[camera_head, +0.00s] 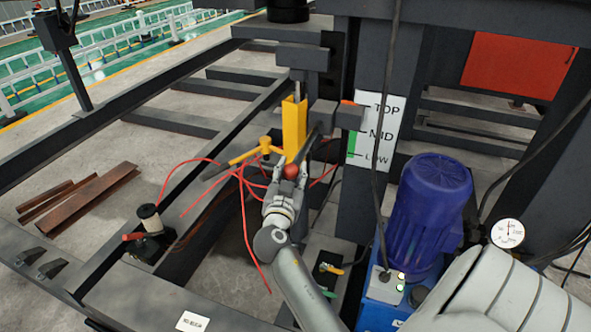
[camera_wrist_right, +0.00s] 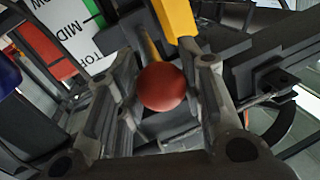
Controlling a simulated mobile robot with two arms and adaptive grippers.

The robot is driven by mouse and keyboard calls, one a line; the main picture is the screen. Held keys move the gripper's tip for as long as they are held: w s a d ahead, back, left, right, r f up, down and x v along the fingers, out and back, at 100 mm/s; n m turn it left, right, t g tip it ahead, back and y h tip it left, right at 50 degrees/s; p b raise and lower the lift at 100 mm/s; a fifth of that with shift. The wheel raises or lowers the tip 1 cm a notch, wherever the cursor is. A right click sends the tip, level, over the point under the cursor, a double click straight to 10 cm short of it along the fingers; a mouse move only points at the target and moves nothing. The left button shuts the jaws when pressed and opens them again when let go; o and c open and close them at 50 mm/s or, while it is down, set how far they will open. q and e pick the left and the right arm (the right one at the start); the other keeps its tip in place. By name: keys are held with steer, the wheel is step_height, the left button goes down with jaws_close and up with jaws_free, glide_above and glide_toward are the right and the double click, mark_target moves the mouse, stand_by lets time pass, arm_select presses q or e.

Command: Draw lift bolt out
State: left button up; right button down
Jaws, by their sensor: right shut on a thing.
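A red ball knob (camera_head: 291,171) sits between the fingertips of my right gripper (camera_head: 284,190), in front of the foot of a yellow upright (camera_head: 294,125). In the right wrist view the red ball knob (camera_wrist_right: 162,87) lies between the two fingers of the gripper (camera_wrist_right: 165,92), which is shut on it. A dark bar shows just above the knob in the head view, beside the yellow upright. Whether this knob belongs to the lift bolt, and how far any bolt is seated, I cannot tell. My left gripper is out of view.
A TOP/MID/LOW scale plate (camera_head: 374,130) stands right of the yellow upright. A yellow handle (camera_head: 245,153) and loose red cord (camera_head: 190,163) lie close left of my gripper. A blue motor (camera_head: 430,215) and gauge (camera_head: 507,233) are at right. Rusty bars (camera_head: 85,200) lie on the floor.

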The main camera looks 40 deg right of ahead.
steer(key=shift+a+f, duration=0.15)
steer(key=shift+f, duration=0.05)
steer(key=c, duration=1.3)
jaws_free()
steer(key=o, duration=0.3)
steer(key=shift+s+a+r, duration=0.15)
steer(key=shift+r, duration=0.05)
steer(key=shift+o, duration=0.2)
steer(key=v, duration=0.7)
steer(key=shift+a, duration=0.2)
steer(key=shift+s, duration=0.1)
